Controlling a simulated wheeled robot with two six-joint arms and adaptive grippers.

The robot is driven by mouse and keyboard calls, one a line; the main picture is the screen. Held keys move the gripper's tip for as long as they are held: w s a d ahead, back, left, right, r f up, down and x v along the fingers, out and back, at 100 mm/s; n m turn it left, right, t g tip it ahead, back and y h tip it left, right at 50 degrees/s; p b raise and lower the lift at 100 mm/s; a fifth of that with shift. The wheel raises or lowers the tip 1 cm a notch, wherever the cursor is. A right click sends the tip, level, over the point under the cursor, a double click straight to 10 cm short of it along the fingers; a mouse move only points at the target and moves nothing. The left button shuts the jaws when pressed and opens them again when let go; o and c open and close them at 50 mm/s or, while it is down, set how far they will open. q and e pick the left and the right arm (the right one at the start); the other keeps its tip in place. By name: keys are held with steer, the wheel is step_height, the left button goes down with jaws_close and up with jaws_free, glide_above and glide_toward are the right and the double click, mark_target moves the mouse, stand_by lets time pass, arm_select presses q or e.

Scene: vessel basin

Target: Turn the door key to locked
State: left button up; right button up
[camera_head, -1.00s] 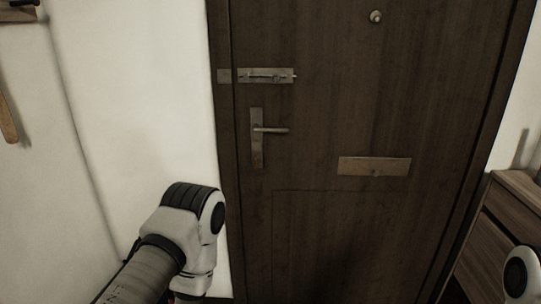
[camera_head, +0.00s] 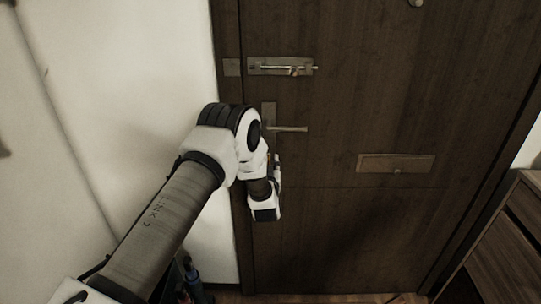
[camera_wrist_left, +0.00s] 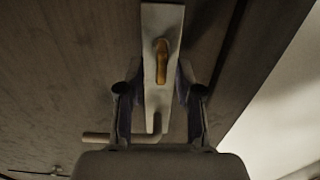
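The brown door (camera_head: 340,225) carries a metal lock plate (camera_head: 268,112) with a lever handle (camera_head: 290,129). In the left wrist view, the brass key (camera_wrist_left: 162,62) sits in the plate (camera_wrist_left: 158,100), its bow lying along the plate's length. The lever (camera_wrist_left: 110,137) is at the bottom. My left gripper (camera_wrist_left: 158,95) is open and empty, with one finger on each side of the plate. The key shows beyond the fingertips; I see no contact with it. In the head view, my left wrist hides the plate's lower part. My right gripper is out of view.
A slide bolt (camera_head: 283,67) is above the handle, and a letter plate (camera_head: 396,163) is to the right. A wooden cabinet (camera_head: 505,240) stands at the far right. The white wall (camera_head: 120,90) is left of the door. Dark bottle-like objects (camera_head: 192,280) stand low by the wall.

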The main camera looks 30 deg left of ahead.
arm_select(q)
steer(key=shift+x, duration=0.8)
steer(key=shift+s+d+r, duration=0.15)
jaws_close()
